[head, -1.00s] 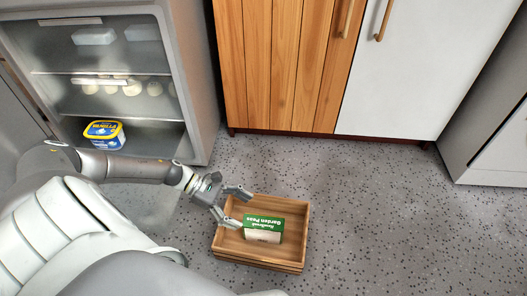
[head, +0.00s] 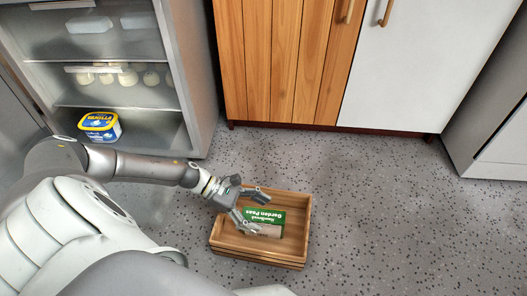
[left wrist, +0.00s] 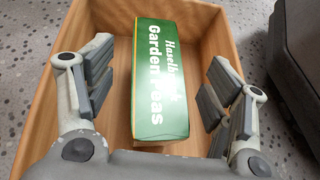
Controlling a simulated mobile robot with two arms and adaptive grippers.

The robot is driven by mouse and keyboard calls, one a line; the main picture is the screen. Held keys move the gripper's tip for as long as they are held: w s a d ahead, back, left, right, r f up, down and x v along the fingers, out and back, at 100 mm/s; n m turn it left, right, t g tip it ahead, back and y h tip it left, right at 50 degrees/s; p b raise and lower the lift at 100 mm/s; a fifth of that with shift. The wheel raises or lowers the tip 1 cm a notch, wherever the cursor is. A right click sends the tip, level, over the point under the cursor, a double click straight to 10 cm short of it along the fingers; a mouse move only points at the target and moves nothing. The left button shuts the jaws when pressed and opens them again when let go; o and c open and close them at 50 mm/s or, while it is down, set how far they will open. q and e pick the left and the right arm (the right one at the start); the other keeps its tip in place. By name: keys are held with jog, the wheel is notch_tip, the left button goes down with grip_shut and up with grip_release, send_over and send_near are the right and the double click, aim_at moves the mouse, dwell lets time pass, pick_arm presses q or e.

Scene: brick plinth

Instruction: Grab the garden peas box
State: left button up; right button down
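The green and white garden peas box (head: 266,222) lies in a wooden crate (head: 302,232) on the floor. In the left wrist view the garden peas box (left wrist: 160,75) shows its green labelled face between the two fingers, with gaps on both sides. My left gripper (head: 254,208) is open over the crate, and it also shows in the left wrist view (left wrist: 160,92). Its fingers partly cover the box in the head view. The wooden crate's walls also show in the left wrist view (left wrist: 205,25). My right gripper is in neither view.
An open fridge (head: 188,60) stands at the left with a blue and yellow tub (head: 100,127) on a low shelf. Wooden and white cabinets (head: 400,70) stand behind the crate. The speckled floor right of the crate is clear.

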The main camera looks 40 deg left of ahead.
pick_arm(q)
grip_shut()
dwell(0.3)
jog(key=shift+r, duration=0.15)
